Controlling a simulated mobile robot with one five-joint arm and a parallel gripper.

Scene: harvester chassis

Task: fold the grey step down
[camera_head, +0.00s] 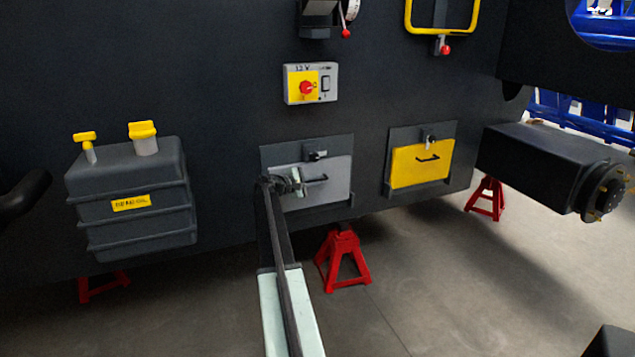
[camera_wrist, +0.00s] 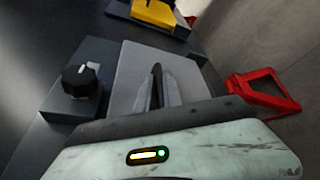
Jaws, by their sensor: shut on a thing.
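The grey step (camera_head: 335,188) is a flat panel standing upright in its dark frame on the chassis side. Its black bar handle (camera_head: 318,179) is on its front face, and a latch knob (camera_head: 317,155) sits above it on the frame. My gripper (camera_head: 302,182) is at the left part of the handle. In the wrist view the grey step (camera_wrist: 133,68) lies behind my fingers (camera_wrist: 160,92), which are shut on the dark handle (camera_wrist: 156,80). The black knob (camera_wrist: 79,79) shows to their left. The fingers partly hide the handle.
A yellow panel (camera_head: 420,168) with its own handle is to the right. A dark tank (camera_head: 130,200) with yellow caps is to the left. A red stand (camera_head: 343,262) is on the floor below the step. A switch box (camera_head: 311,84) is above. The floor in front looks mostly clear.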

